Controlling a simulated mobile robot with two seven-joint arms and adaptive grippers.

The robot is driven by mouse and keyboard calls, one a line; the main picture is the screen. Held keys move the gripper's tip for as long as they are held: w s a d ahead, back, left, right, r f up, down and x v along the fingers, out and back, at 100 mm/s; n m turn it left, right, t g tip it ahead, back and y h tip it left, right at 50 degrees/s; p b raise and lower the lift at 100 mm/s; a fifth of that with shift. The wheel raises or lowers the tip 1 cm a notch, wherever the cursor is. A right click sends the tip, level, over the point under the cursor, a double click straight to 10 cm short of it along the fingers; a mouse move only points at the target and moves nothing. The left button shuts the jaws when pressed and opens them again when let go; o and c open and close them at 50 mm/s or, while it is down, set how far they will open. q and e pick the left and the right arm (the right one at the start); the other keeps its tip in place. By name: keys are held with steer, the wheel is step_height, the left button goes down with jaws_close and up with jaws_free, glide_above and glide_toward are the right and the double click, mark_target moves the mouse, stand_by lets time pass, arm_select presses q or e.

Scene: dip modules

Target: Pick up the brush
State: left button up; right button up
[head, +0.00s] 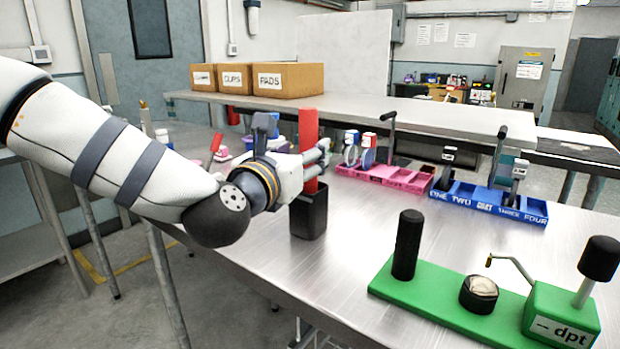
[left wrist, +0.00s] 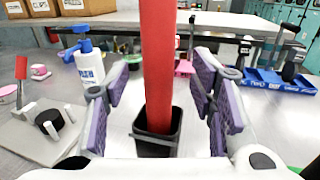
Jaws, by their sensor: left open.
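The brush shows as an upright red handle (head: 309,130) standing in a black square cup (head: 309,216) on the steel table; its lower end is hidden inside the cup. In the left wrist view the red handle (left wrist: 158,65) rises between the purple finger pads, with the black cup (left wrist: 156,143) below. My left gripper (head: 318,160) is open at the handle above the cup, with a gap on both sides in the left wrist view. My right gripper is not in view.
A green "dpt" module (head: 440,300) stands at the front right. A pink tray (head: 385,177) and blue numbered tray (head: 490,200) lie behind.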

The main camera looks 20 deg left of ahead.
arm_select(q)
steer(key=w, duration=0.4)
steer(key=shift+d+r, duration=0.1)
steer(key=shift+r, duration=0.1)
jaws_close()
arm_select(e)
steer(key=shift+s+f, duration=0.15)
arm_select(q)
step_height(320, 180, up, 18)
glide_above(305, 146)
steer(key=w, duration=0.2)
steer(key=shift+s+d+p, duration=0.1)
steer(key=shift+s+p, duration=0.1)
steer(key=shift+p, duration=0.25)
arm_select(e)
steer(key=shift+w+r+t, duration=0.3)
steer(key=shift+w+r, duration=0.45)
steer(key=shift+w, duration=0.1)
